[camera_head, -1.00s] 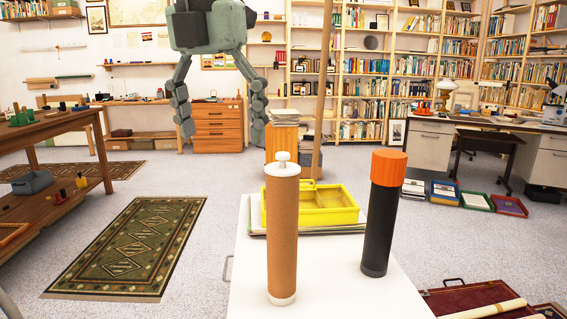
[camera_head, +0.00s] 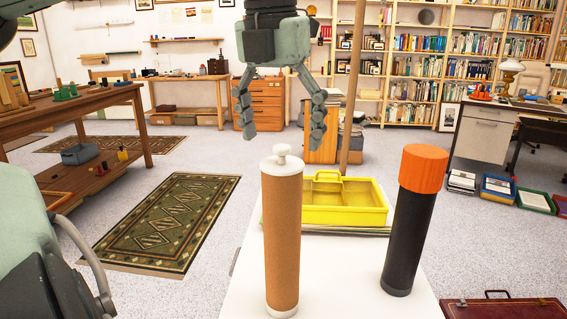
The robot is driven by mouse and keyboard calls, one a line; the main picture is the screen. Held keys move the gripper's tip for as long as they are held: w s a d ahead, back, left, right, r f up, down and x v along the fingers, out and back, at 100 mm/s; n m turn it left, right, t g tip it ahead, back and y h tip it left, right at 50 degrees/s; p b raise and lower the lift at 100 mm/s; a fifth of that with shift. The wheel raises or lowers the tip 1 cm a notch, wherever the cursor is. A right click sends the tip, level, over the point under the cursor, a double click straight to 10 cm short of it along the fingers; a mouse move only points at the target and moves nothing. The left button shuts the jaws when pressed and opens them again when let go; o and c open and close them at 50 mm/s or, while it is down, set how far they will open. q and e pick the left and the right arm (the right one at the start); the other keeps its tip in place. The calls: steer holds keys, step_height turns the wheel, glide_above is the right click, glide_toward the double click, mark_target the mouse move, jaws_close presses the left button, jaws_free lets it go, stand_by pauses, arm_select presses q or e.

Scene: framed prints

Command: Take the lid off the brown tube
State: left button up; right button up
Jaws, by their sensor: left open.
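The brown tube (camera_head: 282,235) stands upright on a white tabletop (camera_head: 340,285), low in the middle of the head view. Its white lid (camera_head: 282,166), with a small round knob, sits on its top end. My left gripper (camera_head: 279,140) hangs from the top of the view with its two jointed fingers pointing down and spread apart. It is open and empty. In the picture its fingertips lie just above the knob, one to each side, with a visible gap. How far in depth it is from the lid is hard to tell. My right gripper is not in view.
A black tube (camera_head: 408,240) with an orange lid (camera_head: 424,168) stands to the right of the brown tube. A yellow tray (camera_head: 345,215) lies behind them on the table. A dark red case (camera_head: 505,309) is at the lower right.

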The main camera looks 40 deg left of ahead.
mark_target(282, 146)
arm_select(q)
steer(key=f, duration=0.3)
steer(key=shift+w+a+f, duration=0.1)
steer(key=shift+w+a, duration=0.05)
steer(key=shift+w, duration=0.15)
steer(key=shift+c, duration=0.3)
steer(key=c, duration=1)
steer(key=shift+o, duration=0.2)
steer(key=shift+r, duration=0.55)
steer(key=r, duration=0.3)
steer(key=shift+w+a+r, duration=0.25)
steer(key=shift+a+r, duration=0.1)
steer(key=w+a+r+p, duration=0.1)
steer(key=w+a+r, duration=0.4)
steer(key=a, duration=0.4)
steer(key=shift+a+r, duration=0.35)
steer(key=shift+r, duration=0.35)
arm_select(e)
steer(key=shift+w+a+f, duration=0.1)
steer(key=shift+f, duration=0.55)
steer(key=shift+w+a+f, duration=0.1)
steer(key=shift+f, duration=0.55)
